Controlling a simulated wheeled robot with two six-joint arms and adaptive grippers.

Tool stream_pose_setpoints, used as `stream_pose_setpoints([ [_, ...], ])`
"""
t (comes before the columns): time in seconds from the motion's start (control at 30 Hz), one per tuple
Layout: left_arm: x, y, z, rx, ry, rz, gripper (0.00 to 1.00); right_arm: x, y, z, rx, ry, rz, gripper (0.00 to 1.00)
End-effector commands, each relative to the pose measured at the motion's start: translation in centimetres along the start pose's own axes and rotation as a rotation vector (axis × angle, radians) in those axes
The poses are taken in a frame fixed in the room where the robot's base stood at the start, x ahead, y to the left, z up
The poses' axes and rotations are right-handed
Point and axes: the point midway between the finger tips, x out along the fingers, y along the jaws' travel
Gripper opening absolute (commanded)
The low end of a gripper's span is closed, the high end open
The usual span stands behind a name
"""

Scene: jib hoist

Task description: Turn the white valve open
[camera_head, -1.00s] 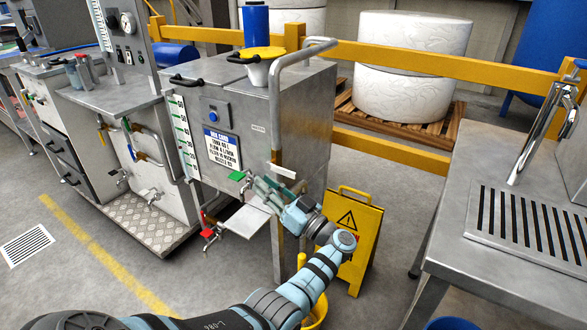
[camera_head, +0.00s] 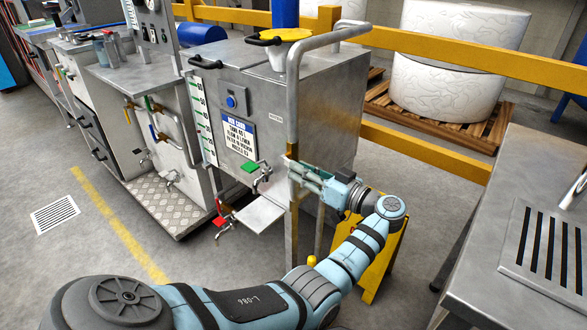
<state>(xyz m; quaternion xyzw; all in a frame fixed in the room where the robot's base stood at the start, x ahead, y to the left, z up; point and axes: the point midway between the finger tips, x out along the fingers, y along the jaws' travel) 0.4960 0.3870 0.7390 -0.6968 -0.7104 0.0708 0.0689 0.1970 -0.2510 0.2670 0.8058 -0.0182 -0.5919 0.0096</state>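The grey metal cabinet (camera_head: 325,105) stands in the middle, with a tubular rail (camera_head: 292,110) at its front corner. My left gripper (camera_head: 291,171) is at this rail, its pale teal fingers reaching left across it. Whether the fingers are open or closed, or touch anything, I cannot tell. No white valve handle shows clearly now; the gripper covers the spot by the rail where a white lever showed earlier. A tap with a green handle (camera_head: 250,167) is left of the gripper, and a tap with a red handle (camera_head: 220,216) is lower left. My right gripper is out of view.
A small metal shelf (camera_head: 258,214) juts out below the green tap. A yellow warning sign (camera_head: 378,262) stands behind my forearm. A steel counter with a slotted drain (camera_head: 505,275) is at the right. Yellow barrier rails (camera_head: 440,52) run behind. Open floor lies at front left.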

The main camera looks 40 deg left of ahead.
Motion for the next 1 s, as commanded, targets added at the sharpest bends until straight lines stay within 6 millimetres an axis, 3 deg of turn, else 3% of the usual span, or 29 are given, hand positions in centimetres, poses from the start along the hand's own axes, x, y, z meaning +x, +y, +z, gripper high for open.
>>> stream_pose_setpoints([
  [0.1,1.8,0.0,0.2,0.000,0.001,-0.002,0.21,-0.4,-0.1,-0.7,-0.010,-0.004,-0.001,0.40],
  [0.3,3.2,-0.1,0.1,0.001,0.001,-0.002,0.21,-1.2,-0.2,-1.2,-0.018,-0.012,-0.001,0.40],
  [0.53,3.3,-0.1,0.0,0.000,0.000,-0.002,0.20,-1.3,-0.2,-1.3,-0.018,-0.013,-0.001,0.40],
  [0.67,3.3,-0.1,0.0,0.000,0.000,-0.002,0.00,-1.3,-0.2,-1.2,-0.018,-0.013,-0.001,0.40],
  [1.0,3.2,-0.2,0.1,0.001,-0.002,-0.003,0.00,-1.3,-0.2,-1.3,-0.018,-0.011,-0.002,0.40],
])
